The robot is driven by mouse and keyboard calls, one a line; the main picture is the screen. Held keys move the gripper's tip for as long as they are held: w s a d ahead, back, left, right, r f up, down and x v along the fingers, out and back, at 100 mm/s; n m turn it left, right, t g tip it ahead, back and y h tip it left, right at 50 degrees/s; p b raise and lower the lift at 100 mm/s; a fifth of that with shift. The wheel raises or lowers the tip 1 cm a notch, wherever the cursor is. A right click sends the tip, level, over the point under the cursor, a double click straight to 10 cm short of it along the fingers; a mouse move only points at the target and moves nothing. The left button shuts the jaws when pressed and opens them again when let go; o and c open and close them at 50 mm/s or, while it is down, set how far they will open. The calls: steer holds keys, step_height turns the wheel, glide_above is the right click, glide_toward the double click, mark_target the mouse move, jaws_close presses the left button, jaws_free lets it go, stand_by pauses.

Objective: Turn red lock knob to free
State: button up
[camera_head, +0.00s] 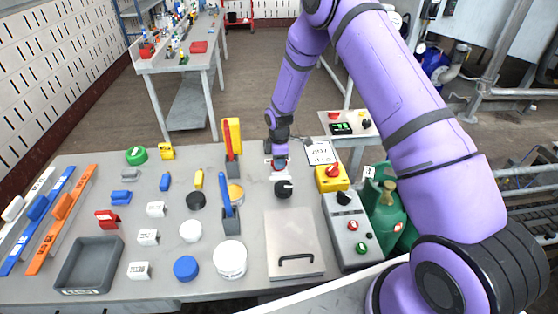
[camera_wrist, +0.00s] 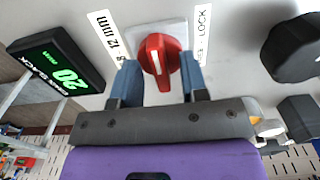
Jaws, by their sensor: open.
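The red lock knob (camera_wrist: 160,62) is in the wrist view, on a pale square plate, with a white line along its grip. Labels reading "12 mm" and "LOCK" lie on either side of it. My gripper (camera_wrist: 160,75) is open, with one blue finger on each side of the knob; I cannot tell whether they touch it. In the head view my gripper (camera_head: 277,160) is low over the table, and the red knob (camera_head: 279,167) is mostly hidden beneath it.
A black knob (camera_head: 283,189) stands just in front of my gripper; a dark knob (camera_wrist: 292,48) is at right in the wrist view. A display reading 20 (camera_wrist: 62,68) is at left. A yellow box with a red knob (camera_head: 332,177) stands to the right on the table (camera_head: 130,210).

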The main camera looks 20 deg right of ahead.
steer(key=shift+f, duration=0.2)
jaws_close()
